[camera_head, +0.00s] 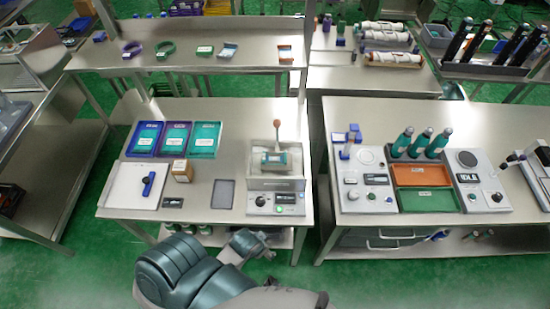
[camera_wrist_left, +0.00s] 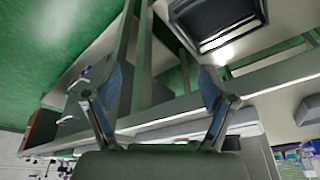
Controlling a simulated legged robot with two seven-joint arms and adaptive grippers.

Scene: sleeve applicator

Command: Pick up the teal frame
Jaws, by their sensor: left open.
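Three trays stand at the back left of the middle bench in the head view: a blue one (camera_head: 145,138), a purple one (camera_head: 175,138) and a teal one (camera_head: 206,138). The teal one is a rectangular frame-like tray with a white label; I cannot tell for sure whether it is the teal frame. A small teal piece (camera_head: 275,158) also sits in the applicator (camera_head: 275,183) to its right. My left gripper (camera_wrist_left: 160,85) is open and empty in the left wrist view, with metal bars beyond its fingers. I cannot make out its fingers in the head view. My right gripper is not in view.
A raised shelf (camera_head: 185,59) behind the bench holds a purple loop (camera_head: 132,49), a green loop (camera_head: 165,48) and small flat pieces. A white pad (camera_head: 137,186), a tan box (camera_head: 182,171) and a dark pad (camera_head: 224,192) lie in front of the trays. Another bench stands right.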

